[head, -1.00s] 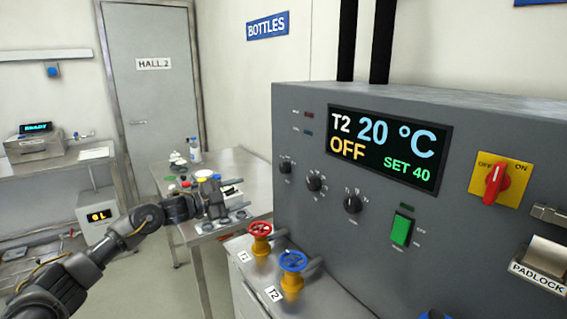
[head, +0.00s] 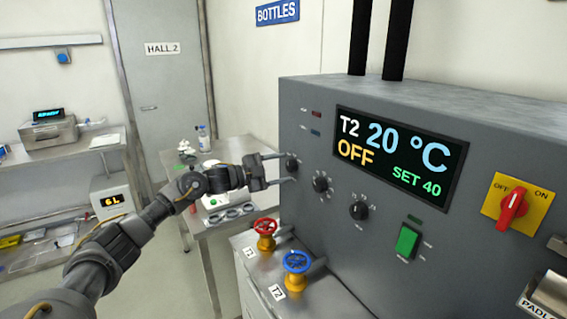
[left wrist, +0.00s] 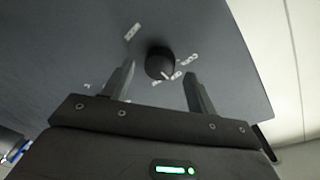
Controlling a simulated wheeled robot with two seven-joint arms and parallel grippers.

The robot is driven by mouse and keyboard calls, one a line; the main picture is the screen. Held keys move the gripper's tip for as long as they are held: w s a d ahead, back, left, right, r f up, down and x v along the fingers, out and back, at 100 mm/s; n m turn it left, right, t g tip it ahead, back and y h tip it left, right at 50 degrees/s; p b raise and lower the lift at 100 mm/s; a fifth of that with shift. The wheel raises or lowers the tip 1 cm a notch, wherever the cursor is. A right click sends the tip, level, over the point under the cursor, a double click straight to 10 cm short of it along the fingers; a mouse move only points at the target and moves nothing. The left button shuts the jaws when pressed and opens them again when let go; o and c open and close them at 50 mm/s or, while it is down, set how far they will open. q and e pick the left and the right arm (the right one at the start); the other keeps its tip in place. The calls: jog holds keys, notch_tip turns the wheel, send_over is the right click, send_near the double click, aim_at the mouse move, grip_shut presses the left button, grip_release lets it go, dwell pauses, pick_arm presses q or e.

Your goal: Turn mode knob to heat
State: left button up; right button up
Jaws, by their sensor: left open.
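The grey control panel (head: 400,235) carries three black knobs: a left knob (head: 291,164), a middle knob (head: 321,183) and a right knob (head: 358,210). The display (head: 395,152) reads T2, 20 °C, OFF, SET 40. My left gripper (head: 291,168) is open at the left knob, one finger above and one below it. In the left wrist view one black knob (left wrist: 159,63) sits just beyond and between the open fingertips, apart from both. My right gripper is not in view.
A red valve wheel (head: 266,226) and a blue valve wheel (head: 297,261) stand below the knobs. A green switch (head: 407,240) and a red rotary switch on a yellow plate (head: 512,207) are to the right. A bench (head: 235,150) stands behind my arm.

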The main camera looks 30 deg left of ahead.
pick_arm(q)
jog(key=shift+w+d, duration=0.45)
jog(key=shift+w, duration=0.15)
jog(key=shift+c, duration=0.6)
jog(key=c, duration=0.9)
jog(key=shift+f+m+b, duration=0.2)
jog(key=shift+m+b, duration=1.5)
jog(key=shift+m, duration=0.1)
jog(key=m+y+b, duration=0.1)
jog(key=m+b, duration=0.1)
jog(key=m, duration=0.1)
jog(key=shift+r+m, duration=0.1)
jog(key=shift+m, duration=0.3)
jog(key=shift+d+m+b, duration=0.1)
jog(key=shift+m+b, duration=0.6)
jog(key=shift+m, duration=0.2)
jog(key=shift+r, duration=0.1)
